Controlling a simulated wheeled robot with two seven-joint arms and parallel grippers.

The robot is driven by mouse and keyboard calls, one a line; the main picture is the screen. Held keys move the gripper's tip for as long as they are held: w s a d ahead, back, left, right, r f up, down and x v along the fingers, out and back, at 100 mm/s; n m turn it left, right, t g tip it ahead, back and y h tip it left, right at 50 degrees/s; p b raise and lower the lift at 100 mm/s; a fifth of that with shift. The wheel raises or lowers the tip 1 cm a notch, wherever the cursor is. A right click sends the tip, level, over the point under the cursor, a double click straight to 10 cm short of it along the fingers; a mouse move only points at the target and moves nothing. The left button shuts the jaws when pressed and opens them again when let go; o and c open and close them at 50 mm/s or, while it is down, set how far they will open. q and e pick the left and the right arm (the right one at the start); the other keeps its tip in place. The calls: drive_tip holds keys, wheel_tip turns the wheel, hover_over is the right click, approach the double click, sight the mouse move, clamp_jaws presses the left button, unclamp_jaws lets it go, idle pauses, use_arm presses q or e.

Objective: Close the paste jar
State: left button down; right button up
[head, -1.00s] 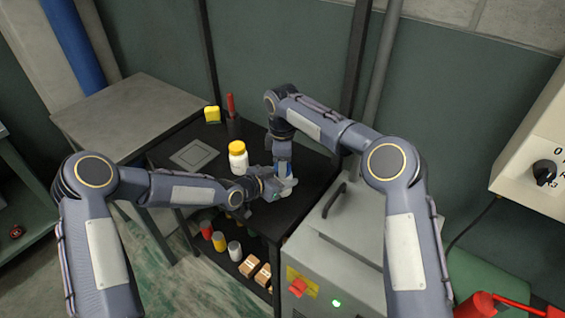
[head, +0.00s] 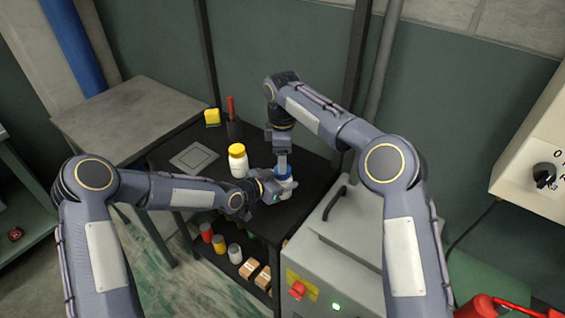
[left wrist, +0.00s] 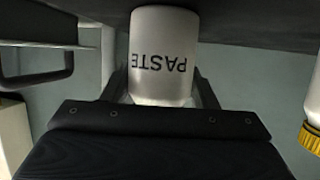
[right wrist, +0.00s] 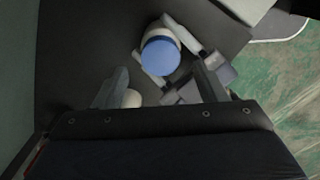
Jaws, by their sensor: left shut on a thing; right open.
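The paste jar (left wrist: 160,55) is white with black PASTE lettering, inverted in the left wrist view. My left gripper (head: 284,188) is shut around its body on the dark table. A blue lid (right wrist: 160,55) sits on top of the jar; it also shows in the head view (head: 283,172). I cannot tell how tightly it is seated. My right gripper (head: 283,163) points down just above the lid. In the right wrist view its fingers stand apart, with the lid beyond them and the left gripper's fingers beside the jar.
A white bottle with a yellow cap (head: 238,161) stands left of the jar on the black table (head: 165,155). A grey machine (head: 340,245) stands at the right.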

drive_tip(key=shift+r, duration=0.25)
drive_tip(key=shift+c, duration=0.3)
drive_tip(key=shift+r+n, duration=0.55)
drive_tip(key=shift+n, duration=0.45)
wheel_tip(320, 180, up, 2)
drive_tip(key=n, duration=0.4)
drive_tip(key=shift+r+n, duration=0.15)
drive_tip(key=shift+n, duration=0.15)
drive_tip(key=shift+f, duration=4)
